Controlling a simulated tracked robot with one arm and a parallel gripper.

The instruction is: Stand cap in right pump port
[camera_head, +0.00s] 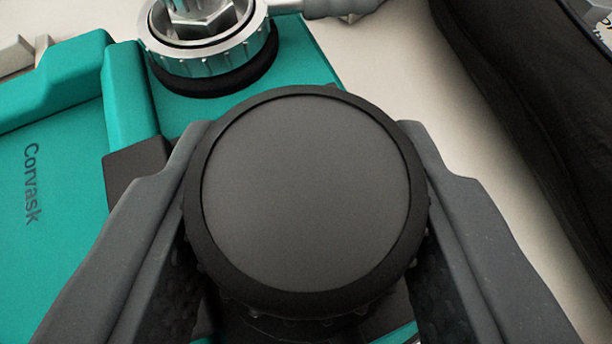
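A round black cap (306,190) with a flat dark grey top and a ribbed edge fills the middle of the head camera view. My gripper (308,205) has one grey finger on each side of it, and both fingers press against its sides. The cap's underside is hidden, so I cannot tell whether it touches anything below. A teal pump body (55,200) marked "Corvask" lies below and to the left. A metal port ring (215,60) with a black base stands on the teal body behind the cap, with a hex fitting in it. No other port shows clearly.
A metal fitting with a grey handle or hose (335,8) extends right from the ring at the top. A black bag-like object (530,110) stands along the right side. Pale table surface (400,70) shows between it and the pump.

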